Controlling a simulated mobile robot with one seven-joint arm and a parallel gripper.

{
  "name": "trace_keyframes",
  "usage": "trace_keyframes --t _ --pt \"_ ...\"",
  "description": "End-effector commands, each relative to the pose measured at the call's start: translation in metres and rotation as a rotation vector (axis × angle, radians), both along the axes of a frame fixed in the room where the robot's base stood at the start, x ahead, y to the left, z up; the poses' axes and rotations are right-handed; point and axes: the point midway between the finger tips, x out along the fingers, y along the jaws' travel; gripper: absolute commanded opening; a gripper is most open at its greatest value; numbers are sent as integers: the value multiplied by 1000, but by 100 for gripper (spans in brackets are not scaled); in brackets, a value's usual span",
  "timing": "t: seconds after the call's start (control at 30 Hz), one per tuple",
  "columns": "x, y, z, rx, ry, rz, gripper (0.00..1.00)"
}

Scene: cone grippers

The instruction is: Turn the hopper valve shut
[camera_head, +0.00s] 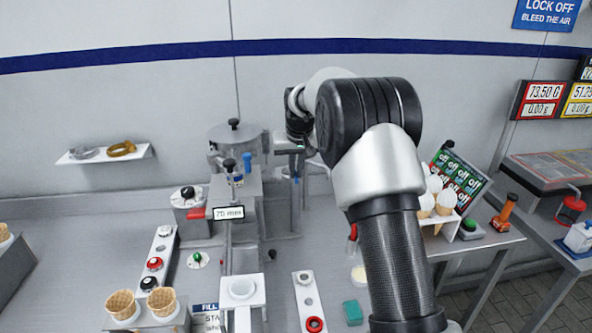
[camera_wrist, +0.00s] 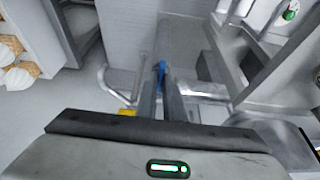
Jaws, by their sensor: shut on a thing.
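A steel hopper (camera_head: 229,135) with a black-knobbed lid stands on the filling machine near the middle of the head view. In the wrist view, a small blue handle (camera_wrist: 162,68), which looks like the valve lever, lies at the tips of my gripper (camera_wrist: 162,82). The two grey fingers are close together and shut on this blue handle. Most of the handle is hidden between the fingers, so its exact turn is hard to tell. In the head view my arm reaches over the right side of the machine, and the fingertips are too small to make out clearly.
A bent metal pipe (camera_wrist: 112,88) runs just left of the fingers in the wrist view. In the head view, wafer cups (camera_head: 161,302) stand at front left and a cone rack (camera_head: 440,216) stands right of my arm. A wall shelf (camera_head: 104,153) is at left.

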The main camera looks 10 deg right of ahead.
Motion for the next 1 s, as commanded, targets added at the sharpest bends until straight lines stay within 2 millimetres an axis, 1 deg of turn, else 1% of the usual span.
trace_keyframes --t 0.33,0.37,0.4,0.47,0.8,0.87,0.97,1.0 --pt "1 0 1 1 -3 -4 0" --pt "1 0 1 1 -3 -4 11" --pt "1 0 1 2 -2 -4 18" --pt "1 0 1 1 -2 -4 27" --pt "-1 0 3 0 -2 -3 27" --pt "-2 0 8 0 -2 -2 27" --pt "-8 0 21 1 -3 -2 27" --pt "-11 0 29 1 -4 -2 27"
